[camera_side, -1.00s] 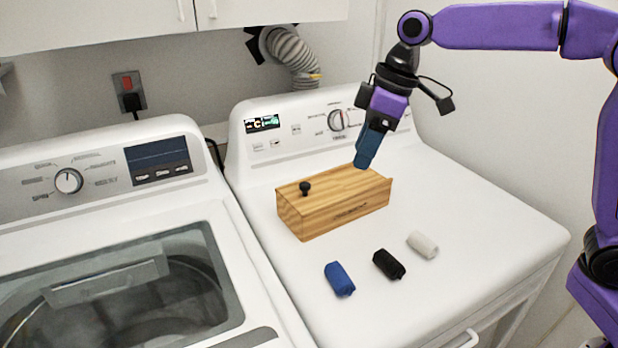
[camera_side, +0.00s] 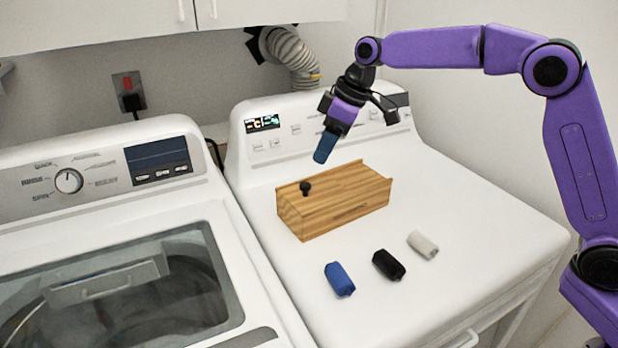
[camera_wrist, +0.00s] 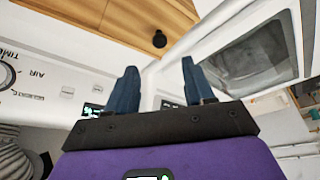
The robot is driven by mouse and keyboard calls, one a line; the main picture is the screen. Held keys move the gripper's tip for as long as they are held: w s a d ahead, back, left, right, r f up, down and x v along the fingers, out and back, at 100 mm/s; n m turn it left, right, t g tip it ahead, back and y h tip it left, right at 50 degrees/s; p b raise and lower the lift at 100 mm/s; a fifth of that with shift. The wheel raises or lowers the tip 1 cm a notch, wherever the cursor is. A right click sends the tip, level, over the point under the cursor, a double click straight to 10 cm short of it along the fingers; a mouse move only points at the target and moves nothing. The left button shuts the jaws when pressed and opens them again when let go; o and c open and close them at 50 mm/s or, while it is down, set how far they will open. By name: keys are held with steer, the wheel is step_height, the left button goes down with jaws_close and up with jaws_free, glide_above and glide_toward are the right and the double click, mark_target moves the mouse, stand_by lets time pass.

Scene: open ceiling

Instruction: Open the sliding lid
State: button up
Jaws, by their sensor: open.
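The wooden box (camera_side: 345,210) sits on the white dryer top, with its sliding lid (camera_side: 325,186) on top. A black knob (camera_side: 306,188) stands near the lid's left end. In the wrist view the box's wood (camera_wrist: 125,22) is at the top, with the knob (camera_wrist: 159,39) ahead of the fingers, roughly between them. My gripper (camera_side: 322,150) is above and behind the box, up and slightly right of the knob, touching nothing. Its blue fingers (camera_wrist: 158,88) are apart and empty in the wrist view.
A blue roll (camera_side: 339,279), a black roll (camera_side: 389,265) and a white roll (camera_side: 423,245) of cloth lie in front of the box. The dryer's control panel (camera_side: 290,130) rises behind it. A washer (camera_side: 110,240) stands to the left. The dryer top right of the box is clear.

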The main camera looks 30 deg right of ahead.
mark_target(306, 184)
steer(key=x, duration=0.9)
steer(key=shift+f, duration=0.15)
